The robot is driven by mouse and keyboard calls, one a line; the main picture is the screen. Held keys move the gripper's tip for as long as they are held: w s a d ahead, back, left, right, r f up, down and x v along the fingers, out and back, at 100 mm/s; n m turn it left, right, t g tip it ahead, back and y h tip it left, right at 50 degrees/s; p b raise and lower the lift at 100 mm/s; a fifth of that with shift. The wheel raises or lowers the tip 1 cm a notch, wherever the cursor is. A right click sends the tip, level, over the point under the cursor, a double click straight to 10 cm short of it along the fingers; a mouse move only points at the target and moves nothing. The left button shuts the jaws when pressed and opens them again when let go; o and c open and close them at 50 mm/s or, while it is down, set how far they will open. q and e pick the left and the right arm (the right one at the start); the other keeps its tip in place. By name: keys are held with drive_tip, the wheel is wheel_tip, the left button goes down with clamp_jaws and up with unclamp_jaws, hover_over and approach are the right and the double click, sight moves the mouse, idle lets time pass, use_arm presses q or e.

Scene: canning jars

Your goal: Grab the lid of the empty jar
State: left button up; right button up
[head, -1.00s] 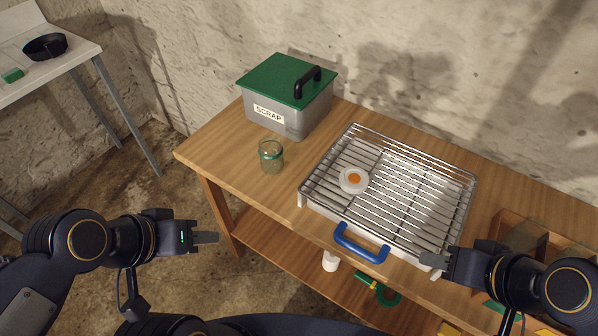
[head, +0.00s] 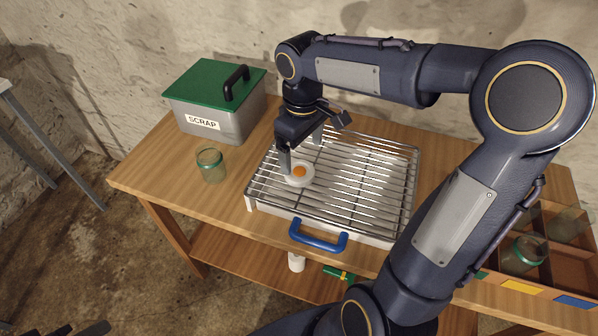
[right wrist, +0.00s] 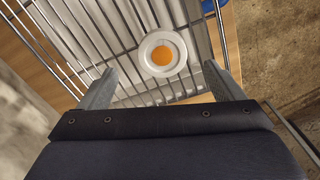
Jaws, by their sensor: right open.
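The lid (head: 300,174), a white disc with an orange centre, lies flat on the wire rack near its left end. The empty glass jar (head: 211,166), with a green-tinted rim, stands open on the table left of the rack. My right gripper (head: 302,149) is open and points down at the lid from above. In the right wrist view, the lid (right wrist: 162,54) shows between and just past the spread fingertips of the gripper (right wrist: 160,72), with nothing held. My left gripper (head: 92,328) barely shows at the bottom left edge; its jaws cannot be judged.
The wire rack (head: 375,190) sits on a tray with a blue handle (head: 318,239). A grey scrap box (head: 222,118) with a green lid stands at the back left. A divided wooden crate (head: 535,225) holding jars is at the right.

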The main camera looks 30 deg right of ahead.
sight(300, 171)
wheel_tip(300, 171, down, 6)
drive_tip(key=shift+a+r, duration=0.1)
drive_tip(key=shift+a, duration=0.05)
drive_tip(key=c, duration=1)
drive_tip(key=shift+c, duration=0.2)
drive_tip(key=shift+r, duration=0.1)
